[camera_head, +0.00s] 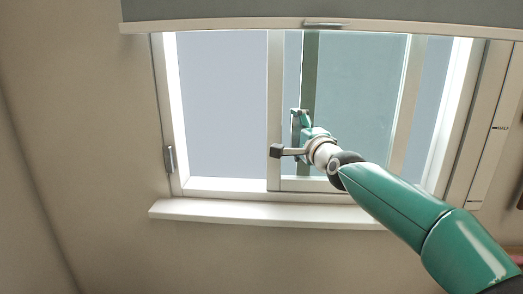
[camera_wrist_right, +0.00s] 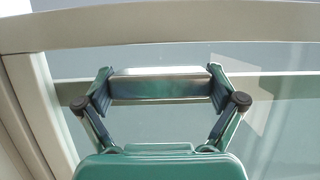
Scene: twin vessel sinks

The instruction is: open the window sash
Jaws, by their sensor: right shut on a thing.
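The window sash (camera_head: 275,80) shows in the head view as a pale frame with an upright stile near the window's middle. A paler area spans from this stile to the left jamb; I cannot tell whether it holds glass. My right gripper (camera_head: 299,124) is at the sash, just right of that stile. In the right wrist view, the fingers of my right gripper (camera_wrist_right: 160,86) are shut on a metallic bar handle (camera_wrist_right: 160,90), one at each end. Pale frame and glass lie behind it. My left gripper is in neither view.
A grey blind (camera_head: 230,10) hangs across the window top, with a pale bottom bar. The white sill (camera_head: 220,211) runs below the window. A metal fitting (camera_head: 170,158) is on the left jamb. Plain wall is to the left.

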